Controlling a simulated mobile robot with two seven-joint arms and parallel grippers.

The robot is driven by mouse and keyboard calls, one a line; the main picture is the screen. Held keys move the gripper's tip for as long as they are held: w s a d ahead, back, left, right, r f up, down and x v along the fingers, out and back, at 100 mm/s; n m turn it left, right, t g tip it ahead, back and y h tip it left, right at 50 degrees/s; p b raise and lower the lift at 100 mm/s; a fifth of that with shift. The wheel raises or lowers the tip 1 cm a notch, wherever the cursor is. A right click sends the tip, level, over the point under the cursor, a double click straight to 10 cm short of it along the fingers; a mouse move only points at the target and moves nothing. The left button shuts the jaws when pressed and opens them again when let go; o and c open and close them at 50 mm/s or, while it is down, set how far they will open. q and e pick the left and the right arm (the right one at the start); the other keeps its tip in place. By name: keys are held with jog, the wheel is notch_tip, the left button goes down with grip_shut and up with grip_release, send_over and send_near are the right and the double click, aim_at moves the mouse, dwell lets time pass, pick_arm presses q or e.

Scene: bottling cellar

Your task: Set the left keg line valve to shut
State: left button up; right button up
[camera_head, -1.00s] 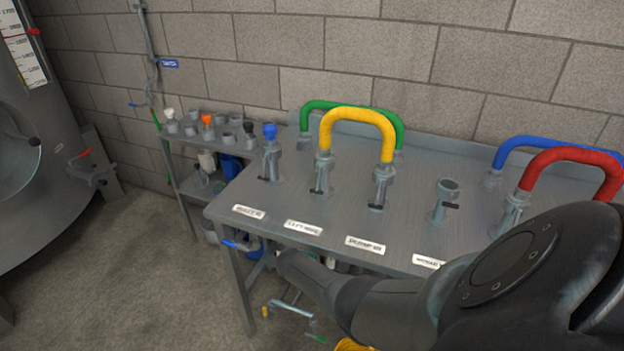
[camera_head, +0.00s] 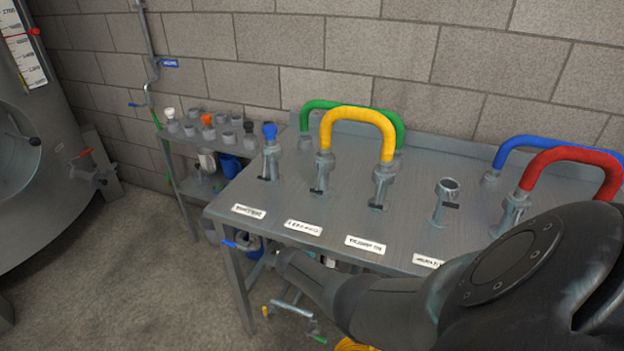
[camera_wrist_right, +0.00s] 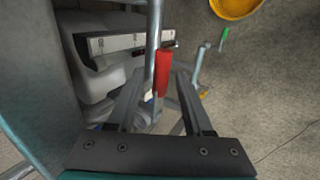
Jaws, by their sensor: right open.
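A red handle (camera_wrist_right: 163,72) shows in the right wrist view, beside an upright metal pipe. It lies between the fingertips of my right gripper (camera_wrist_right: 160,76), which is open with a gap around the handle. I cannot tell from a readable label which line this handle belongs to. In the head view my right arm reaches over the front of the steel table (camera_head: 420,205), and its gripper is hidden. A blue-handled valve (camera_head: 238,245) is at the table's front left corner. My left gripper is not in view.
Yellow (camera_head: 357,122), green (camera_head: 330,104), red (camera_head: 572,160) and blue (camera_head: 530,146) bent hoses stand on the table. A shelf of small fittings (camera_head: 208,128) is at left. A steel tank (camera_head: 40,200) is at far left. Floor between is clear.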

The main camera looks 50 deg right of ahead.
jog(key=shift+r, duration=0.1)
jog(key=p+v, duration=1)
jog(key=v, duration=0.5)
jog(key=shift+p, duration=0.3)
